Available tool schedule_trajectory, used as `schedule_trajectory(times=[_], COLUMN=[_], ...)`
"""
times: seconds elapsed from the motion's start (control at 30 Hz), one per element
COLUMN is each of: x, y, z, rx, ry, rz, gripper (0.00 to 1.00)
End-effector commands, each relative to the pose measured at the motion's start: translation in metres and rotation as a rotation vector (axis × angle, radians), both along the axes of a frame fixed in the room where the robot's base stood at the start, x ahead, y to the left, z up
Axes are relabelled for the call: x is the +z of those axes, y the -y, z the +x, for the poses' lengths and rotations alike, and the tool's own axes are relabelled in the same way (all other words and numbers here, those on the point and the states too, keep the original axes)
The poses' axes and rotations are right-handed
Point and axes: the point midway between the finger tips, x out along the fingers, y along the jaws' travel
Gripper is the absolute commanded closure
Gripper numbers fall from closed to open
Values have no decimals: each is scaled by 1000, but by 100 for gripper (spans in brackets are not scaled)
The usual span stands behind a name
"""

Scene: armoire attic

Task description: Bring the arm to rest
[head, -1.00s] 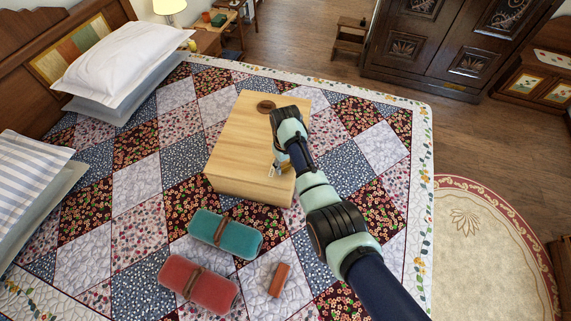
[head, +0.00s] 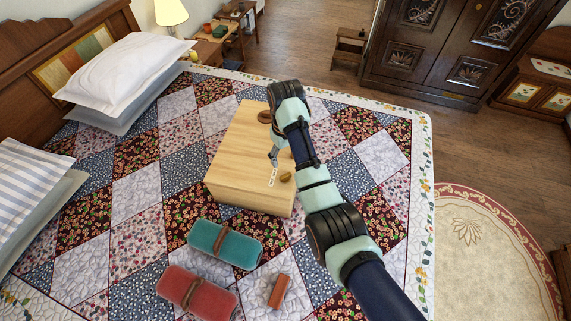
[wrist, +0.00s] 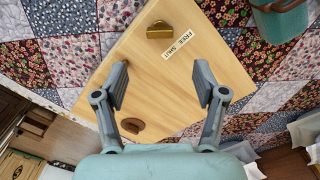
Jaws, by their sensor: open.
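My gripper (wrist: 161,90) is open and empty in the wrist view, its two fingers spread over the top of a light wooden box. In the head view my gripper (head: 273,157) hangs above the box (head: 236,147), mostly behind my own arm. The box top carries a brass-coloured piece (wrist: 159,30), a label reading "PRESS SHUT" or similar (wrist: 178,44) and a round dark brown piece (wrist: 132,125). The brass piece also shows in the head view (head: 286,177). Whether the fingers touch the box top cannot be told; they look apart from it.
The box stands on a patchwork quilt (head: 135,180) on a bed. A teal roll (head: 225,244), a red roll (head: 197,292) and a small red-brown block (head: 279,291) lie in front of it. Pillows (head: 125,68) are at the left, a dark armoire (head: 440,50) behind. Quilt right of my arm is clear.

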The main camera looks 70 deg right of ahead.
Motion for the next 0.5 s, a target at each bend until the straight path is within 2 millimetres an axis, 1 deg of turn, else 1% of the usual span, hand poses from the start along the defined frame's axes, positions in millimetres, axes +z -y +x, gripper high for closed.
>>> schedule_trajectory(times=[0.03, 0.13, 0.5], x=[4, 8, 8], y=[0, 0, 0], z=[0, 0, 0], rx=[0, 0, 0], ry=[1, 0, 0], rz=[-1, 0, 0], gripper=[29, 29, 29])
